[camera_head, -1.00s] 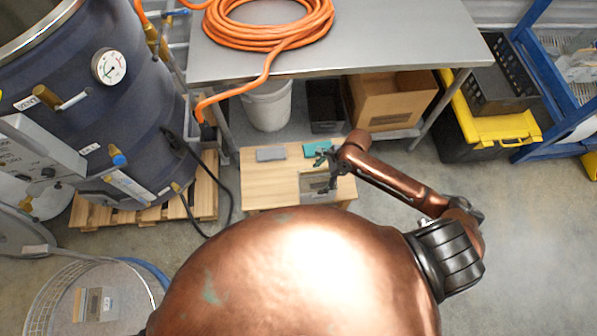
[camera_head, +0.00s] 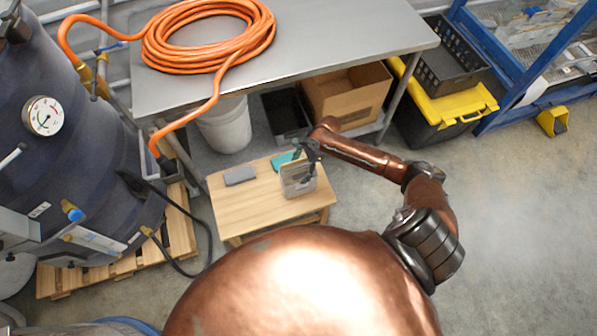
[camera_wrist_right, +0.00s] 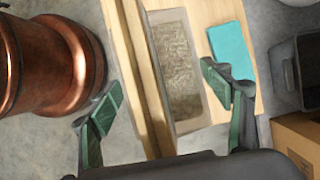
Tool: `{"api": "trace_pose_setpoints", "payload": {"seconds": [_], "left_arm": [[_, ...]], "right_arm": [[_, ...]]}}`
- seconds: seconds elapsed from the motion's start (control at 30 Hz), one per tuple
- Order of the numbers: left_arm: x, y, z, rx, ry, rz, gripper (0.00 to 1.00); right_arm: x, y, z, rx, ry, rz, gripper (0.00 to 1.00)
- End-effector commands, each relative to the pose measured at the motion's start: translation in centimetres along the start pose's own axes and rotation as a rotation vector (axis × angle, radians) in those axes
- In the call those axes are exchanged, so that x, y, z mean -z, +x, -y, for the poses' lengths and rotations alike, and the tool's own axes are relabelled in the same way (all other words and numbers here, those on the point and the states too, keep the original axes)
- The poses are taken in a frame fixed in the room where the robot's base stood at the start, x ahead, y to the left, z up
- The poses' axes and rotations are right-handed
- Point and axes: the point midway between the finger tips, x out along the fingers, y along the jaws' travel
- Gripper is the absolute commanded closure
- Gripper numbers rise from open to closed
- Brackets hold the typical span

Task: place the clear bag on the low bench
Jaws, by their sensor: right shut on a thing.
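The clear bag (camera_head: 298,182) is see-through with greyish-brown contents. In the head view it shows over the right part of the low bench (camera_head: 250,208), a small pale wooden one. My right gripper (camera_head: 308,160) is shut on the bag from above. In the right wrist view the bag (camera_wrist_right: 175,65) shows between the spread fingers of the gripper (camera_wrist_right: 160,95), with the bench's wooden edge alongside. I cannot tell whether the bag's underside touches the bench top. My left gripper is not in view.
A grey pad (camera_head: 240,176) and a teal pad (camera_head: 284,160) lie on the bench. Behind are a white bucket (camera_head: 225,127), a cardboard box (camera_head: 347,97) and a steel table (camera_head: 330,40) with an orange hose (camera_head: 205,55). A dark vessel (camera_head: 75,165) stands left.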

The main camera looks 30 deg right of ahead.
Motion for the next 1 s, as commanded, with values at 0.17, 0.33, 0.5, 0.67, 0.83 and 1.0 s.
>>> {"api": "trace_pose_setpoints", "payload": {"seconds": [0.17,0.33,0.5,0.67,0.83,1.0], "left_arm": [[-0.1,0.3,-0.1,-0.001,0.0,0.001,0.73],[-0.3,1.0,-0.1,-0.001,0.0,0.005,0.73],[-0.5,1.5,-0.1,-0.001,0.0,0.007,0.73],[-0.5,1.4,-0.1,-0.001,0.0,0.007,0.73],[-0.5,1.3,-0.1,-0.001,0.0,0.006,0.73],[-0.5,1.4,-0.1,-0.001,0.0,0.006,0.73]], "right_arm": [[0.1,0.2,0.7,0.006,-0.003,0.004,0.86],[1.0,1.8,0.9,0.003,-0.001,0.003,0.86],[1.7,3.3,1.0,0.004,-0.002,0.003,0.86],[1.6,3.2,1.0,0.006,-0.003,0.003,0.86],[1.7,3.4,1.0,0.005,-0.002,0.003,0.86],[1.9,3.6,0.7,0.001,0.0,0.0,0.18]]}}
